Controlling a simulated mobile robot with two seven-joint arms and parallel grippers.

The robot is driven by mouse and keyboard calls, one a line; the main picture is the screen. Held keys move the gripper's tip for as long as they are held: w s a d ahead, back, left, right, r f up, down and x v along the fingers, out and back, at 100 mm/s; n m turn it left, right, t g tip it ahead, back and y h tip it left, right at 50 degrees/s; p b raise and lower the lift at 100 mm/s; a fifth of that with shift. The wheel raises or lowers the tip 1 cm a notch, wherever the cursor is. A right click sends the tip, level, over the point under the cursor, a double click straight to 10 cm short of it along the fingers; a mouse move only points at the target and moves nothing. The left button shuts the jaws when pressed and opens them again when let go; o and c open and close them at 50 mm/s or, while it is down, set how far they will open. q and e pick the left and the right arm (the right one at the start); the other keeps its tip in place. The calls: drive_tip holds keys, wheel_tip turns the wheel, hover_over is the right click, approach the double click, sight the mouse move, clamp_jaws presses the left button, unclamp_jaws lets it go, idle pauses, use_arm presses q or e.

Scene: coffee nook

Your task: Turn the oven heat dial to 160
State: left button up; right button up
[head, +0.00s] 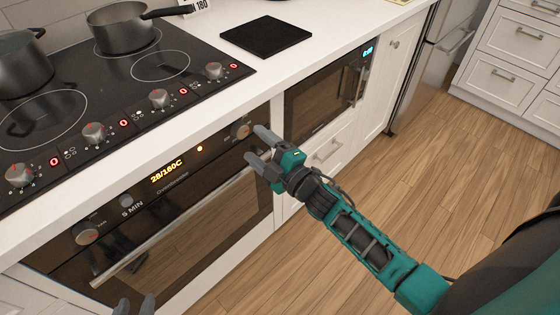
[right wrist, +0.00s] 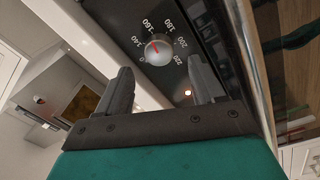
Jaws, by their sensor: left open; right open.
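The oven heat dial (head: 241,129) is a round knob at the right end of the black oven panel. In the right wrist view the dial (right wrist: 158,52) is silver with a red mark pointing up-left, near the 140 and 160 labels. The oven display (head: 167,172) reads 28/160C. My right gripper (head: 257,144) is open in front of the panel, just right of and below the dial. In the wrist view its fingers are apart with the dial beyond the gap, not visibly touching. My left gripper (head: 134,305) is open at the bottom edge, partly cut off.
The oven handle (head: 180,220) runs below the panel. Another oven knob (head: 86,233) is at the left. Cooktop knobs (head: 158,98) line the edge above, with pots (head: 120,27) behind. A microwave (head: 322,92) is to the right. The wooden floor (head: 460,150) is clear.

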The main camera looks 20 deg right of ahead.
drive_tip(key=v, duration=0.8)
drive_tip(key=s+f+m+g+h, duration=0.3)
drive_tip(key=s+f+m, duration=0.2)
drive_tip(key=m, duration=0.4)
drive_tip(key=shift+s+f+h, duration=0.2)
drive_tip(key=shift+s+h, duration=0.1)
drive_tip(key=shift+h, duration=0.1)
drive_tip(key=s+f+m+g, duration=0.1)
drive_tip(key=s, duration=0.1)
drive_tip(key=s+a+f+m+g, duration=0.1)
drive_tip(key=s+m, duration=0.1)
drive_tip(key=s+a+f+m+g, duration=0.1)
drive_tip(key=s+f+m, duration=0.1)
drive_tip(key=shift+g+p, duration=0.35)
drive_tip(key=shift+g, duration=0.05)
